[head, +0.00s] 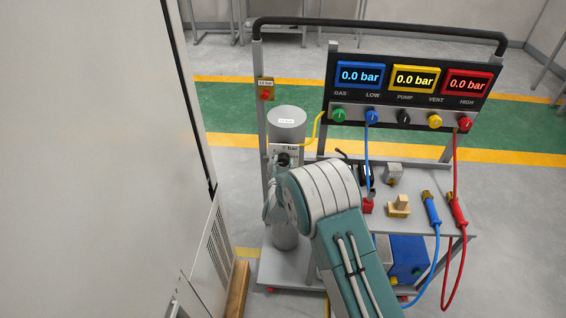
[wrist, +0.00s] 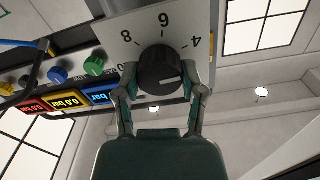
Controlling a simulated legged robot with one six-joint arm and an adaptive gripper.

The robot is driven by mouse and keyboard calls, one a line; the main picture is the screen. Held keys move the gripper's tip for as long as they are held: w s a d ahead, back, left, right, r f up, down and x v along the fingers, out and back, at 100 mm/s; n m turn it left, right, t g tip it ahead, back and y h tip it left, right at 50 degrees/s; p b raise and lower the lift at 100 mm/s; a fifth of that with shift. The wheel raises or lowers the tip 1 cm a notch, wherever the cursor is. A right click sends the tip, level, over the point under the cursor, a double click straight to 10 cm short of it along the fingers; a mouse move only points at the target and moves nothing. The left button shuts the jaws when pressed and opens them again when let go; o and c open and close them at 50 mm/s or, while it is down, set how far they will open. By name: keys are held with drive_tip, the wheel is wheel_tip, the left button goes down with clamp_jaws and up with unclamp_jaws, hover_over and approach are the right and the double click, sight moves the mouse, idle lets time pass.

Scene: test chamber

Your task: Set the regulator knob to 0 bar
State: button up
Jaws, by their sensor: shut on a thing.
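The regulator knob (wrist: 160,70) is round and black with a white pointer line, on a white dial plate (wrist: 127,38) marked 8, 6 and 4 in the wrist view. In the head view, the knob (head: 283,159) shows small on the plate in front of the grey cylinder (head: 287,122). My arm partly hides that area.
A panel (head: 400,92) has blue, yellow and red displays, each reading 0.0 bar, above several coloured knobs. Hoses and small parts lie on the cart shelf (head: 440,195) at right. A large light cabinet (head: 90,150) stands close at left.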

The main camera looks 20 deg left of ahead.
drive_tip(key=m, duration=0.4)
drive_tip(key=shift+m, duration=0.3)
drive_tip(key=m, duration=0.5)
drive_tip(key=shift+w+d+m, duration=0.1)
drive_tip(key=shift+m, duration=0.2)
drive_tip(key=m, duration=0.5)
drive_tip(key=shift+f, duration=0.15)
drive_tip(key=shift+d+f+m, duration=0.15)
drive_tip(key=shift+m, duration=1.55)
drive_tip(key=shift+f+m, duration=0.1)
drive_tip(key=shift+m, duration=0.2)
drive_tip(key=o, duration=1)
drive_tip(key=shift+o, duration=0.7)
